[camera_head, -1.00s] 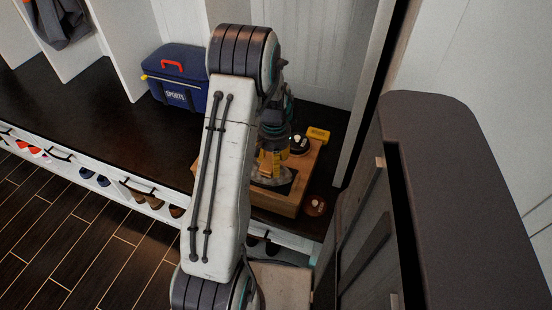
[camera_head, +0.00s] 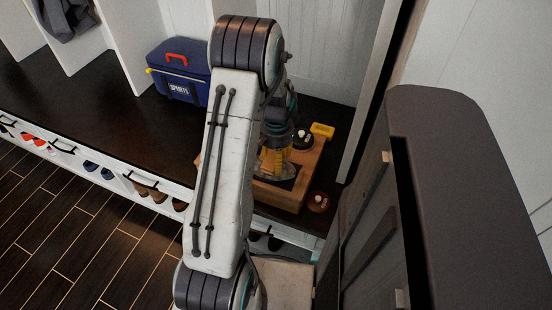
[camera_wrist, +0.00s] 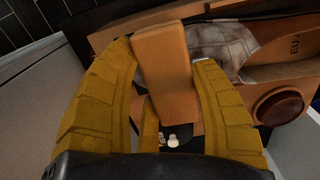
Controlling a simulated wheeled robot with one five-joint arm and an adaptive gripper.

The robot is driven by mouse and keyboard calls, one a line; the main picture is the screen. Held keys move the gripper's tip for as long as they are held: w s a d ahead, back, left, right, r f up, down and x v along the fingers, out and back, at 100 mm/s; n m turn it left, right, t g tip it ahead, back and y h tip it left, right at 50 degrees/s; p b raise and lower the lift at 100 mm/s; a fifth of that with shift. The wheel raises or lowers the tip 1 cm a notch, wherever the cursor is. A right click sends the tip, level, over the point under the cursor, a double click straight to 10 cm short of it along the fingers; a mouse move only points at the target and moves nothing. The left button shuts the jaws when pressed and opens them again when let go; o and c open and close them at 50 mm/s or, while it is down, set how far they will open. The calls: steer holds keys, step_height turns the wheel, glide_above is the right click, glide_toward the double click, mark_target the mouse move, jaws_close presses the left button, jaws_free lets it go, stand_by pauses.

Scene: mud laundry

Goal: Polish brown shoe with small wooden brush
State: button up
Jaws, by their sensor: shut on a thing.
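My gripper (camera_wrist: 165,100) has yellow fingers shut on a small wooden brush (camera_wrist: 165,60). The brush shows as a plain tan block in the wrist view, and its bristles are hidden. Beyond it lies what looks like the brown shoe (camera_wrist: 287,46), with a tan insole marked "EU". A grey plaid cloth (camera_wrist: 220,45) lies at the shoe. In the head view my gripper (camera_head: 272,163) is low over the wooden box (camera_head: 282,198), and the arm partly hides it. I cannot tell whether the brush touches the shoe.
A brown round tin (camera_head: 319,202) stands right of the box and also shows in the wrist view (camera_wrist: 279,106). A yellow item (camera_head: 322,130) and a dark round tin (camera_head: 303,140) are behind. A blue sports bag (camera_head: 180,75) is left on the dark bench (camera_head: 110,110). A wall panel (camera_head: 365,120) stands close right.

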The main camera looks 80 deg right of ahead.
steer(key=shift+s+d+r+p, duration=0.1)
steer(key=shift+s+d+p, duration=0.15)
steer(key=shift+d, duration=0.65)
steer(key=shift+s+d+p, duration=0.1)
steer(key=shift+d+p, duration=0.25)
steer(key=shift+d, duration=0.5)
steer(key=shift+a, duration=0.1)
steer(key=shift+w+a+b, duration=0.25)
steer(key=shift+a+b, duration=0.1)
steer(key=shift+a, duration=0.45)
steer(key=shift+w+a+b, duration=0.2)
steer(key=shift+a+b, duration=0.1)
steer(key=shift+a, duration=0.5)
steer(key=shift+d, duration=0.1)
steer(key=shift+s+d+p, duration=0.25)
steer(key=shift+d+p, duration=0.05)
steer(key=shift+d, duration=0.5)
steer(key=shift+s+d+p, duration=0.2)
steer(key=shift+d+p, duration=0.05)
steer(key=shift+d, duration=0.55)
